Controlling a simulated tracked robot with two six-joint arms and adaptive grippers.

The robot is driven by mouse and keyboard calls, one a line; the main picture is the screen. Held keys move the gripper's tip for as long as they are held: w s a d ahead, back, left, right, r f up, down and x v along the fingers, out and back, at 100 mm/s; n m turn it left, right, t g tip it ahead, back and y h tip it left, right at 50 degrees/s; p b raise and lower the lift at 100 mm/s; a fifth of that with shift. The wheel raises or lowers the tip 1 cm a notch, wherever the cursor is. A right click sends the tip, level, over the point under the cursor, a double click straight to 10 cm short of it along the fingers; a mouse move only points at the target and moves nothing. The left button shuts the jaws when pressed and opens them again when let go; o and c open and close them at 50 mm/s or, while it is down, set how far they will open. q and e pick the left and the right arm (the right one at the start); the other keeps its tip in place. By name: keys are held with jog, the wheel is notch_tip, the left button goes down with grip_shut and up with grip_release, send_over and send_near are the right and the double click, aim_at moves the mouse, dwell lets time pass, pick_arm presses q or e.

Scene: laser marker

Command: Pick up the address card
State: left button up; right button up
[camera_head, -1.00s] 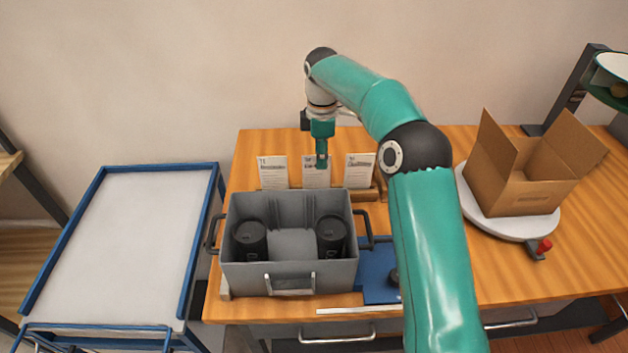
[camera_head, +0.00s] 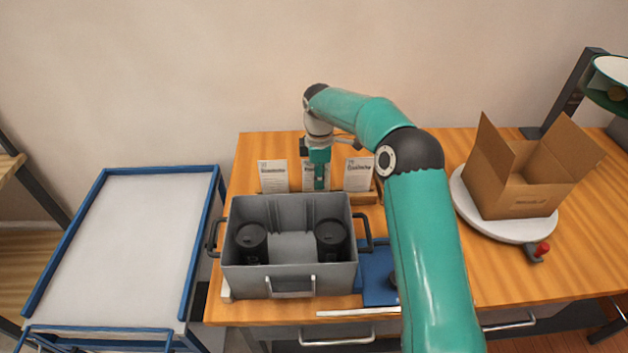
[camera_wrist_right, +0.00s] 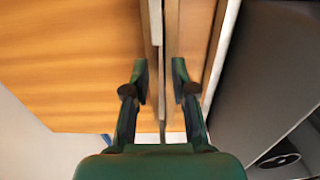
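Three white printed cards stand upright in a wooden holder (camera_head: 350,198) behind the grey bin: a left card (camera_head: 273,177), a middle card (camera_head: 307,177) and a right card (camera_head: 358,175). Their print is too small to read surely, so I cannot tell which is the address card. My right gripper (camera_head: 319,184) points down in front of the middle card and hides part of it. In the right wrist view my right gripper (camera_wrist_right: 160,72) is open, its fingers apart on either side of a thin card edge (camera_wrist_right: 157,50). My left gripper is not in view.
A grey bin (camera_head: 290,279) with two black cylinders stands just in front of the holder. An open cardboard box (camera_head: 515,196) sits on a round white turntable (camera_head: 482,220) at right. A blue-framed white cart (camera_head: 120,245) stands left of the wooden table (camera_head: 420,290).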

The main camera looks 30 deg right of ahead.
grip_shut()
jog(key=shift+r, duration=0.1)
